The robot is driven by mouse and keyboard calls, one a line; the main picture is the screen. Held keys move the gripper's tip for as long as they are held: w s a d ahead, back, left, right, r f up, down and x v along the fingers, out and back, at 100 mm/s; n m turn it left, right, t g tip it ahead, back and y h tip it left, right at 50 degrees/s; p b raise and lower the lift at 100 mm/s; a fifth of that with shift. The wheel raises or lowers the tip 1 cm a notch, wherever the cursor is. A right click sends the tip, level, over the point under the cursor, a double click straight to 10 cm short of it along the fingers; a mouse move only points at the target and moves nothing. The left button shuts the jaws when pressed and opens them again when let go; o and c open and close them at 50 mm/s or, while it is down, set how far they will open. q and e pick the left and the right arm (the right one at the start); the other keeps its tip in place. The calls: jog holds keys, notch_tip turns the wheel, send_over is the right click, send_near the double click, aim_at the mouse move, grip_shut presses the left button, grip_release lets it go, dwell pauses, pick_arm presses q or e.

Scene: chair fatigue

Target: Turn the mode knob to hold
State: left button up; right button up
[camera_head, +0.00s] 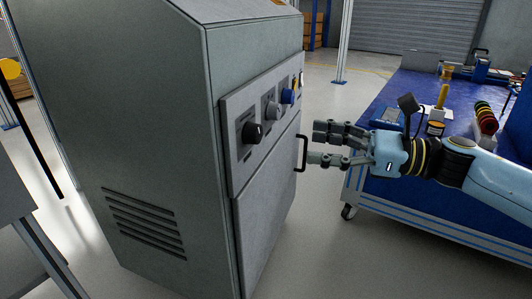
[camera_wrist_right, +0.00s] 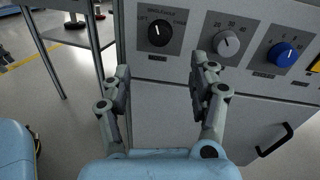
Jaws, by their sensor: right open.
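A grey cabinet (camera_head: 140,110) carries a sloping row of knobs on its panel. The black knob (camera_head: 252,133) is nearest; in the right wrist view it (camera_wrist_right: 158,33) has a white mark pointing roughly up and small words around it, too blurred to read surely. The grey knob (camera_wrist_right: 227,43) and blue knob (camera_wrist_right: 283,54) have numbers around them, so the black one looks like the mode knob. My right gripper (camera_head: 317,145) is open and empty, facing the panel and apart from it. In the wrist view the black knob appears beyond and between its fingers (camera_wrist_right: 160,68). My left gripper is out of view.
A black door handle (camera_head: 301,153) sticks out below the knobs, close to my right fingers in the head view. A blue workbench (camera_head: 385,90) with tools stands behind my right arm. Open floor lies between cabinet and bench.

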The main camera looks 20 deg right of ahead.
aim_at(260, 136)
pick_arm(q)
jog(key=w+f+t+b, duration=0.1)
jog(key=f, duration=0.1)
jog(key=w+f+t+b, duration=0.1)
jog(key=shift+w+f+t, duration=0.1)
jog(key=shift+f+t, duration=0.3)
pick_arm(e)
jog(key=x, duration=1)
jog(key=shift+w+a, duration=0.1)
jog(key=shift+a, duration=0.05)
jog(key=c, duration=1.1)
jog(key=shift+c, duration=0.2)
